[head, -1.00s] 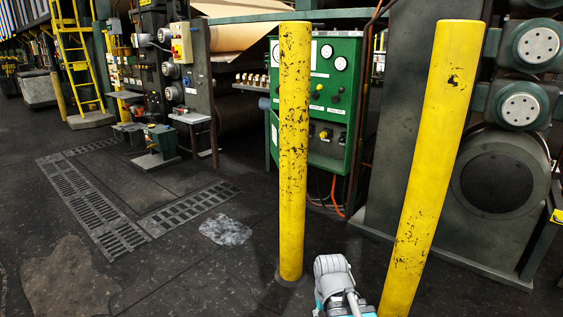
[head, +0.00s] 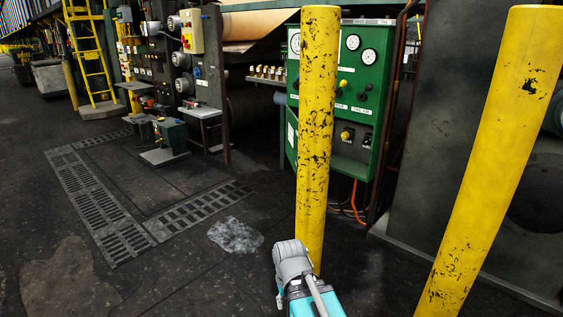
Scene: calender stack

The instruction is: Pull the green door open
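A green panel (head: 376,88) with dials, labels and knobs stands on the machine at the centre right of the head view. My gripper is not in view. Only a grey and teal part of my arm shows at the bottom, in front of the yellow post's foot.
A second yellow post (head: 490,150) leans across the right in the picture. A floor grate (head: 97,205) and a pale patch (head: 235,235) lie on the dark floor to the left. A small green box (head: 172,137) stands farther back. The left floor is mostly clear.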

